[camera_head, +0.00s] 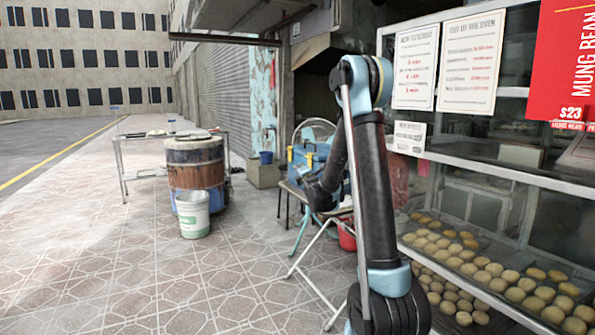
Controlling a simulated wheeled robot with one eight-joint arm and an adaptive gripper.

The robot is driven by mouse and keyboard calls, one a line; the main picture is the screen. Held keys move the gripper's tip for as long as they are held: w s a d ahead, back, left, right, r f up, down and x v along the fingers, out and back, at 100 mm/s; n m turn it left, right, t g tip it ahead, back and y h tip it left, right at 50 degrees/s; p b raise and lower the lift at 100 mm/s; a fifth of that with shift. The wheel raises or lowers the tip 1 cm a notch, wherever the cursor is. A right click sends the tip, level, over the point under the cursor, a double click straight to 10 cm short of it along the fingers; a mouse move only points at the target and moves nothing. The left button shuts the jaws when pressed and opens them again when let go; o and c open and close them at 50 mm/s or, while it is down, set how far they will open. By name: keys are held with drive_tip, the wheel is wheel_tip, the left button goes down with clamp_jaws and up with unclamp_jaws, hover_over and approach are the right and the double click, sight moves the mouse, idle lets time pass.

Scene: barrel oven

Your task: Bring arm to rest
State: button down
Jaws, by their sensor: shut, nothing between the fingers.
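My arm rises from the bottom right of the head view, bends at a blue-grey joint near the top and folds back down behind its own upright link. My gripper (318,196) appears as a dark shape at the low left end of the folded part. It is shut and empty. Its fingers are small and dark, so their detail is hard to make out. It shows in front of the folding table and stool area; whether it touches anything there cannot be told.
A glass display case with trays of round buns (485,272) stands close on the right, with paper signs (468,62) above. A rusty barrel oven (195,165), a white bucket (193,214) and a metal-legged table (140,160) stand left. A blue toolbox (305,160) is behind the arm. Tiled pavement is free at front left.

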drive_tip(key=shift+s, duration=0.15)
drive_tip(key=s+d+f+m+g+h, duration=0.2)
drive_tip(key=s+d+m+g, duration=0.3)
drive_tip(key=s, duration=0.6)
drive_tip(key=s+d+f+m+g+h, duration=0.2)
drive_tip(key=s+d+m, duration=0.55)
drive_tip(key=s, duration=0.35)
drive_tip(key=s+d+f+m+g, duration=0.1)
drive_tip(key=s+f+m+g, duration=0.2)
drive_tip(key=s, duration=0.8)
drive_tip(key=s+d+f+m+g, duration=0.2)
drive_tip(key=s+f+m, duration=0.3)
drive_tip(key=s, duration=0.7)
drive_tip(key=s+d+f+m+g, duration=0.2)
drive_tip(key=s+f+m+g, duration=0.2)
drive_tip(key=s, duration=0.8)
drive_tip(key=shift+f+h, duration=0.3)
drive_tip(key=shift+f, duration=0.05)
drive_tip(key=shift+s+d, duration=0.1)
